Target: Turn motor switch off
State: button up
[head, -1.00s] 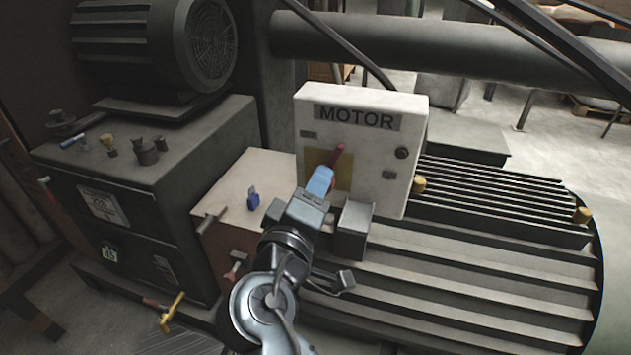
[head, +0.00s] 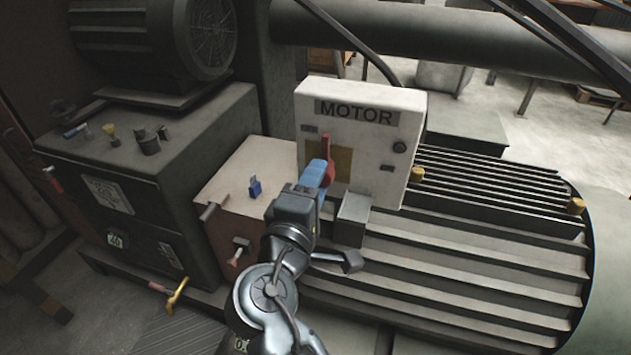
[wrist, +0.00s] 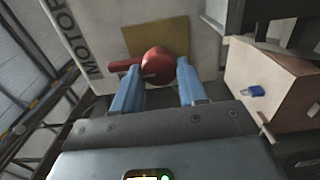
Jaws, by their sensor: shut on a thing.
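The white motor box (head: 400,168), labelled MOTOR, stands upright with a red switch (head: 327,145) on its brassy plate. The switch's lever points up, and its round red body shows beside my blue fingers. My gripper (head: 318,170) is at the front of the box. In the wrist view, the blue fingertips of my gripper (wrist: 160,82) stand either side of the round red part of the switch (wrist: 157,64), shut on it. The lever points left in that view, toward the MOTOR lettering. The exact contact faces are partly hidden.
A ribbed motor housing (head: 480,255) lies right of and below the box. A tan box (head: 232,180) with a small blue switch (head: 255,187) stands to the left. A dark cabinet (head: 150,205) is farther left. A thick pipe (head: 450,45) runs behind.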

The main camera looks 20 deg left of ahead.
jog(key=shift+f, duration=0.1)
jog(key=o, duration=1.1)
jog(key=shift+c, duration=0.2)
jog(key=s+b, duration=0.1)
jog(key=s, duration=0.6)
jog(key=shift+s+b, duration=0.35)
jog(key=shift+s, duration=0.05)
